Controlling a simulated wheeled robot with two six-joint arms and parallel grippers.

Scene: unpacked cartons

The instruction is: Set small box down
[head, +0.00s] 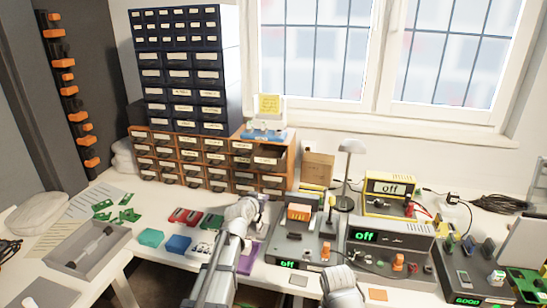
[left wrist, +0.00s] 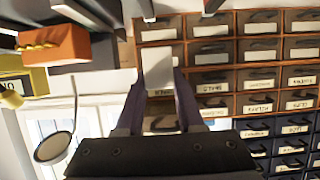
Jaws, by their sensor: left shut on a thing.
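My left gripper (head: 260,210) reaches over the bench in front of the brown drawer cabinet in the head view. Its forearm and wrist cover much of it there. In the left wrist view, its two purple fingers (left wrist: 158,98) are closed on a small pale grey box (left wrist: 158,68), which sits between them near the tips. I cannot make out the box clearly in the head view, nor tell its gap to the bench. A rounded white part of my right arm shows at the bottom of the head view, but its gripper does not.
The brown drawer cabinet (head: 214,158) stands behind my left gripper. Grey instruments (head: 300,243) and a lamp (head: 348,147) crowd the right. Teal and blue boxes (head: 178,244) lie left of my arm, with a grey tray (head: 108,235) farther left.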

